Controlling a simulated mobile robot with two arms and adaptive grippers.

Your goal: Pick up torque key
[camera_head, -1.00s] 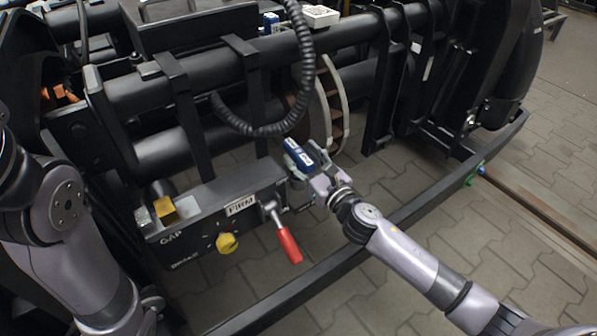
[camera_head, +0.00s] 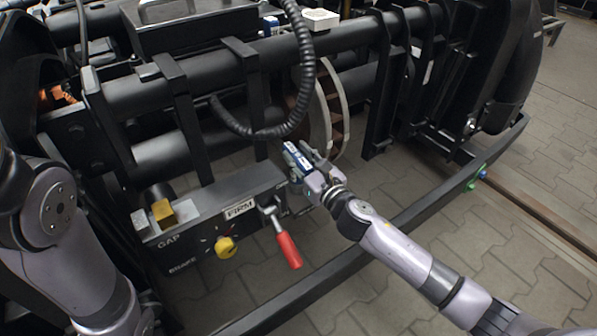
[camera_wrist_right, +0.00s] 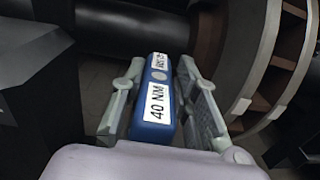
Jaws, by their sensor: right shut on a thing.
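The blue torque key (camera_head: 294,153), a block with white labels, is between the fingers of my right gripper (camera_head: 302,162). In the right wrist view the torque key (camera_wrist_right: 158,100) shows "40 NM" on its near label, with a finger along each side. My right gripper (camera_wrist_right: 168,95) is shut on it. It is held beside the right end of the panel box, below the coiled hose; whether it touches the box is unclear. My left arm shows at the left edge, but its gripper is not visible.
A panel box (camera_head: 215,199) carries a "FIRM" label, a yellow knob (camera_head: 225,246) and a red-handled lever (camera_head: 288,250). The coiled black hose (camera_head: 308,75) hangs just above. A brown-and-grey wheel (camera_head: 336,112) stands behind. A black frame bar (camera_head: 400,217) crosses below. Another blue block (camera_head: 269,23) sits at the back.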

